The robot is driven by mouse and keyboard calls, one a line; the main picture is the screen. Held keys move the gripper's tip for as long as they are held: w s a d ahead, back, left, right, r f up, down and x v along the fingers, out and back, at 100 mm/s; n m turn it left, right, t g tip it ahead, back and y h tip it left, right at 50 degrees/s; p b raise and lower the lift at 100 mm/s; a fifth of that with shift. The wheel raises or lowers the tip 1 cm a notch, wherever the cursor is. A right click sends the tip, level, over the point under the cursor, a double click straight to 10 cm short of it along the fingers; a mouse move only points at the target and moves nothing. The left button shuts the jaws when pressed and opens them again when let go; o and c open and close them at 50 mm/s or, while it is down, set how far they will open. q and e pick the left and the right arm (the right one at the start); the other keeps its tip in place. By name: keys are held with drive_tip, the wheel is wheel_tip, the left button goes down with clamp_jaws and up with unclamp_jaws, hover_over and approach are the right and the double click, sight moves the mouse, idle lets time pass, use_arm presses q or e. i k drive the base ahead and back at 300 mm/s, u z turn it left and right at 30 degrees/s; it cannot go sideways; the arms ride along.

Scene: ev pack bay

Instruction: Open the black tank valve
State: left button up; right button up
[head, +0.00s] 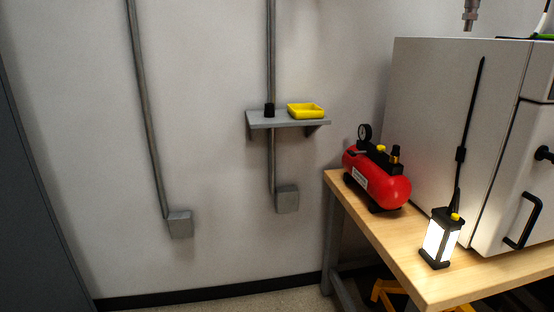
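A red air tank (380,182) lies on the wooden bench, near its far left end. A round black gauge (365,132) stands up at its left end. On its top, toward the right, is a small upright black fitting (396,154), which looks like the black valve. A small yellow part (381,148) sits just left of it. The fitting is too small here to tell whether it is open or closed. Neither of my grippers is in view, and nothing touches the tank.
A lit lantern (440,240) stands on the wooden bench (400,245), in front of a large white cabinet (430,110). A wall shelf (290,122) holds a yellow tray (306,110) and a black cup-like object (269,110). Floor left of the bench looks clear.

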sight(351, 154)
drive_tip(key=u, duration=1)
drive_tip(key=i, duration=2.15)
drive_tip(key=z, duration=1.45)
drive_tip(key=i, duration=0.65)
drive_tip(key=z, duration=0.6)
